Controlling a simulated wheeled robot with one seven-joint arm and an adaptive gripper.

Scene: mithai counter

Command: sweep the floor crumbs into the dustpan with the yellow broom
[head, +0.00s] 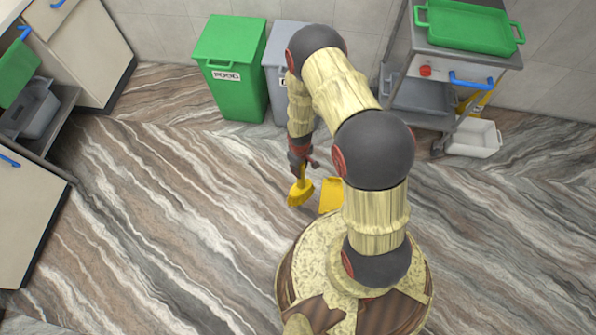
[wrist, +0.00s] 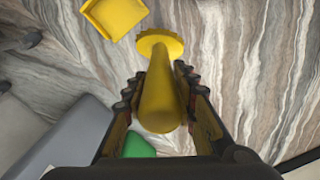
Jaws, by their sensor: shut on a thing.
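My gripper (head: 304,164) is shut on the handle of the yellow broom (head: 299,193), with its head down close to the floor. In the wrist view the broom handle (wrist: 160,98) runs between the two fingers, and the broom head shows beyond it. The yellow dustpan (head: 330,194) lies on the floor just right of the broom, partly hidden behind my arm. It also shows in the wrist view (wrist: 115,15), at the top and apart from the broom head. I cannot make out any crumbs in either view.
A green bin marked FOOD (head: 231,69) and a grey bin (head: 278,67) stand by the back wall. A cart with a green tray (head: 468,28) is at the right, with a white tub (head: 474,138) beside it. Cabinets line the left. The floor (head: 170,190) left of the broom is open.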

